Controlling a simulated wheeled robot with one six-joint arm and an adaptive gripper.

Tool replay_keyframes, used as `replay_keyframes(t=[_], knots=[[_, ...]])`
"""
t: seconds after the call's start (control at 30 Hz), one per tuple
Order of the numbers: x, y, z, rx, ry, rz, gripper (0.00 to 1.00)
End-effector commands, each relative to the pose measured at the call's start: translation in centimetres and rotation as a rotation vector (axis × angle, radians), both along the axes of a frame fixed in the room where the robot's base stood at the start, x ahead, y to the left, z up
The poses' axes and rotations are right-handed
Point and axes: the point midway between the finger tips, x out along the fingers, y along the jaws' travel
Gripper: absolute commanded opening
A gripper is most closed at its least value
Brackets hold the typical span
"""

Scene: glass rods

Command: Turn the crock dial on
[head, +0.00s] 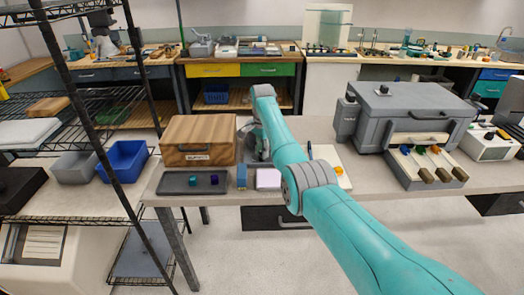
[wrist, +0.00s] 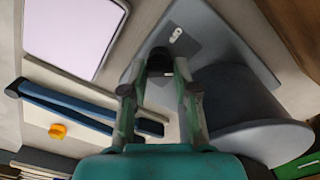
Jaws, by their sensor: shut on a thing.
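The crock is a grey round body (wrist: 235,105) on a flat grey base (wrist: 205,28) in the wrist view. A small dark dial (wrist: 159,60) stands on the base beside a label with a white mark (wrist: 176,35). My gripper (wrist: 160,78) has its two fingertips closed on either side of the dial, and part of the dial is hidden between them. The dial's setting cannot be read. In the head view my arm and gripper (head: 258,145) are at the crock, right of the wooden box, and hide most of it and the dial.
A wooden box (head: 198,140) stands close left. In front lie a dark tray (head: 172,183) with small cubes, a blue block (head: 242,176) and a pale pad (head: 268,183). A notepad with an orange piece (head: 338,170) lies right. A grey machine (head: 410,110) stands further right.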

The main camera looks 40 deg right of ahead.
Motion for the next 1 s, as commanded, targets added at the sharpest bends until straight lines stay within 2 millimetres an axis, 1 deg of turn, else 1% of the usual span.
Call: replay_keyframes(t=[0.3,0.6,0.8,1.0], knots=[[0.02,0.00,0.02,0.000,-0.001,-0.294,0.00],[0.03,0.00,0.02,0.000,-0.001,-0.523,0.00],[0.03,0.01,0.03,0.000,-0.001,-0.620,0.00],[0.03,0.00,0.03,0.000,-0.001,-0.669,0.00]])
